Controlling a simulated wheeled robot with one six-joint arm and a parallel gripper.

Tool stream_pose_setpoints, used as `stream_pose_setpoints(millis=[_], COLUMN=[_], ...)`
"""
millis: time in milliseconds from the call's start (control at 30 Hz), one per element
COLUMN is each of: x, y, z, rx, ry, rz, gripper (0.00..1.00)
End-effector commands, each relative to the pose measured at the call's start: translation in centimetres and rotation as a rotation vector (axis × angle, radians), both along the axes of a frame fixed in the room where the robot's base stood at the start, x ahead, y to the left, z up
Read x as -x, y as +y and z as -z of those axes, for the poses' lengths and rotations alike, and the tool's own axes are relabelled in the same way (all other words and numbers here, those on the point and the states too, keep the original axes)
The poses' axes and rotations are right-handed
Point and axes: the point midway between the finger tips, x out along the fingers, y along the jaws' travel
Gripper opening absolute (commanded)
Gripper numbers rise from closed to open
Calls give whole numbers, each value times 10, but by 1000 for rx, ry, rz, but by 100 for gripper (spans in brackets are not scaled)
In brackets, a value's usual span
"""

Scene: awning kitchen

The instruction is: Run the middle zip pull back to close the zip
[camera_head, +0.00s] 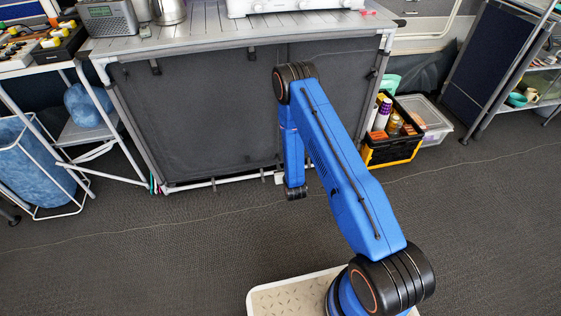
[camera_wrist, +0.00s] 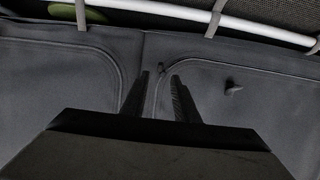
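The dark grey fabric front (camera_head: 200,110) of the cabinet hangs under the worktop in the head view; the zip pulls are too small to make out there. In the wrist view, curved seams (camera_wrist: 110,58) edge two panels that meet near the middle. A small dark tab (camera_wrist: 161,68), seemingly the middle pull, shows between and just past my fingertips. A second dark pull (camera_wrist: 232,88) stands out from the right panel. My gripper (camera_wrist: 161,78) is open, its two fingers apart with nothing visibly held. In the head view my arm hides the gripper.
In the head view a yellow-and-black crate (camera_head: 392,151) stands right of the cabinet, beside a clear box (camera_head: 428,122). The carpet (camera_head: 150,255) in front is mostly clear.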

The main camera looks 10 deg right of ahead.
Motion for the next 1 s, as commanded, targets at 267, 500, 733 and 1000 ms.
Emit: stream_pose_setpoints(millis=[267,500,733,1000], x=[-37,-50,-50,-50], y=[0,0,0,0], z=[16,20,21,20], rx=[0,-1,0,0], ry=[-1,-1,0,-1], rz=[0,0,0,0], gripper=[27,27,27,0])
